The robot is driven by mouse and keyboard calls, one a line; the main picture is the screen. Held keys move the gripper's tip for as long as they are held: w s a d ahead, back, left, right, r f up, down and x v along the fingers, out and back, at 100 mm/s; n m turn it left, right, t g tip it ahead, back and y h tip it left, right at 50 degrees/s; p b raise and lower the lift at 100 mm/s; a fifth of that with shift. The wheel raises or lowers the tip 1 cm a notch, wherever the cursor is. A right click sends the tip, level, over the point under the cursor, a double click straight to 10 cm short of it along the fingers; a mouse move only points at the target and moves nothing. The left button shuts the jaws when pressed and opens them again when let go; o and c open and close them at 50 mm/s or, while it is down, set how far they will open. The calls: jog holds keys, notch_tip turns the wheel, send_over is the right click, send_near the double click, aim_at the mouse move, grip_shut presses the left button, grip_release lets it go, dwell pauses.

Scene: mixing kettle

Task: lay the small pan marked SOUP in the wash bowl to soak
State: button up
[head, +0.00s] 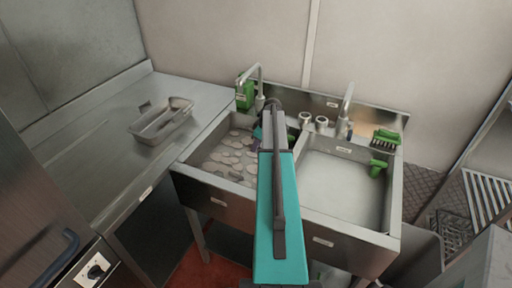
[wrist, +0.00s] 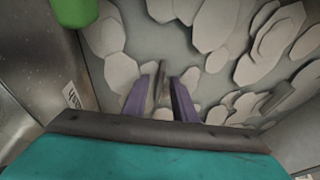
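The wash bowl appears to be the left sink basin (head: 205,150), full of pale round suds; its suds also fill much of the wrist view (wrist: 210,30). My gripper (head: 258,140) is over this basin, towards its back right, partly hidden by my arm. No SOUP mark is readable.
A grey metal tray (head: 150,132) with something in it stands on the left counter (head: 90,150). The right basin (head: 340,190) looks empty. Taps (head: 348,98), a green bottle (head: 244,92), a green brush (head: 386,138) and a green item (head: 377,168) edge the sink.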

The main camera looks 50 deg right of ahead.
jog(key=shift+r, duration=0.2)
jog(key=b+v, duration=0.3)
jog(key=v, duration=0.9)
jog(key=shift+f, duration=0.1)
dwell(0.8)
